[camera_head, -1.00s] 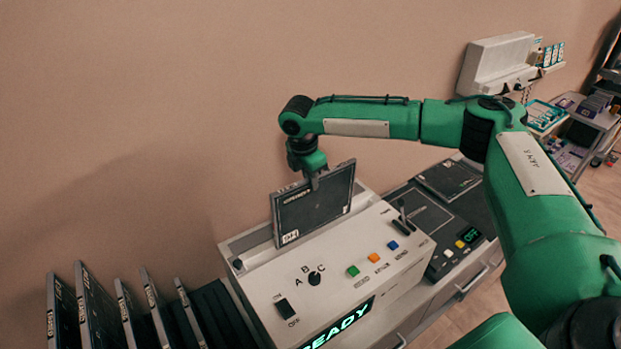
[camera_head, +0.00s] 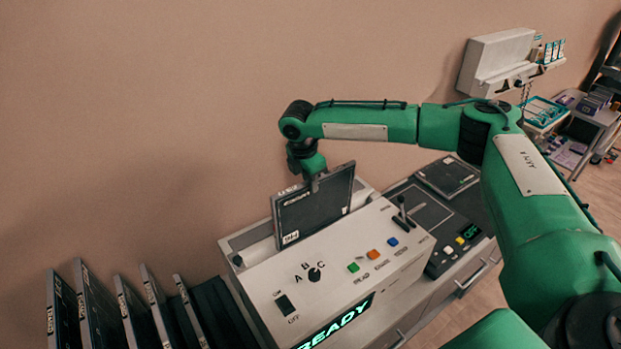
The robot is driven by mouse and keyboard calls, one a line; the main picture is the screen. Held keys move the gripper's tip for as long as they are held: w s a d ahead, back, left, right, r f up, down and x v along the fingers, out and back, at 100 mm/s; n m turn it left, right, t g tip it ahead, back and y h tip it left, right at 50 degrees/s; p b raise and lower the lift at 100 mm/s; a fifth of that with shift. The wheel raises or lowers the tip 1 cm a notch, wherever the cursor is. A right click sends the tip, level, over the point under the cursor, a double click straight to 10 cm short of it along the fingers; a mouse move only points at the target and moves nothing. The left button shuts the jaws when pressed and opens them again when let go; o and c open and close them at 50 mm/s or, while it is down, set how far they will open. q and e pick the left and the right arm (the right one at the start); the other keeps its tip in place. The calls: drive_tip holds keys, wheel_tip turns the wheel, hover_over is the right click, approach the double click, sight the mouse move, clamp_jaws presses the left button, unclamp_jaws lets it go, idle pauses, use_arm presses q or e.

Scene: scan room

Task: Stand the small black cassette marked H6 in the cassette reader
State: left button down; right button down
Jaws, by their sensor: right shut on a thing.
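A black cassette (camera_head: 316,208) with a small white label at its lower left corner stands upright at the cassette reader (camera_head: 258,276). My right gripper (camera_head: 314,183) is shut on the cassette's top edge from above. The reader is a pale box with a switch, a dial marked A, B, C, coloured buttons, a lever and a green READY display (camera_head: 336,326). My left gripper is not in view.
Several black cassettes (camera_head: 98,310) stand in a dark rack (camera_head: 222,312) at the lower left. A dark panel with a green display (camera_head: 470,232) and another flat black cassette (camera_head: 447,176) lie right of the reader. A wall stands close behind.

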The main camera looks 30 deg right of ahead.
sight(311, 206)
drive_tip(key=shift+f+b, duration=0.85)
drive_tip(key=shift+f, duration=3.85)
drive_tip(key=c, duration=1.3)
unclamp_jaws()
drive_tip(key=shift+c, duration=0.2)
drive_tip(key=shift+f, duration=0.1)
